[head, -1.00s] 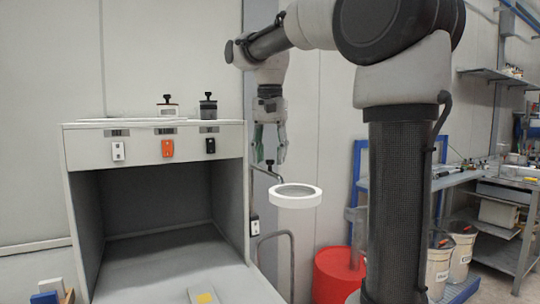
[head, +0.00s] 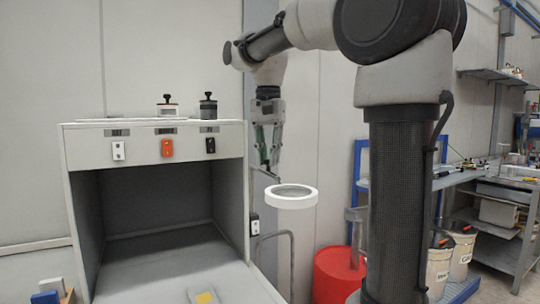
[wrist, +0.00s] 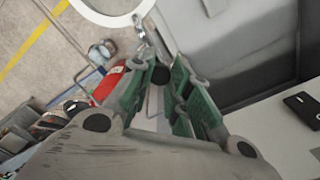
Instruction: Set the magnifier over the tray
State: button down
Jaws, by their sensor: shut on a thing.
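The magnifier (head: 291,201) is a white ring with a clear lens, on a thin jointed metal arm right of the grey booth. Its white rim also shows at the top of the wrist view (wrist: 112,21). My gripper (head: 269,162) points down behind the ring, shut on the magnifier's dark knob (wrist: 157,77); the fingertips mostly hide the knob in the head view. A small pale tray (head: 197,293) with a yellow piece in it lies at the bottom edge of the head view, partly cut off. The ring is right of the tray and higher, not over it.
The grey booth (head: 155,147) has an open front, with switches on its face and two knobbed pots on top. A red drum (head: 335,275) stands below and right of the ring. Shelves and buckets stand at the far right.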

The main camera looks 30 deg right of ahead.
jog(key=shift+a+m, duration=0.5)
jog(key=shift+a, duration=0.1)
jog(key=w+a+m, duration=0.5)
jog(key=a+m, duration=0.3)
jog(key=m, duration=0.1)
jog(key=shift+w, duration=0.1)
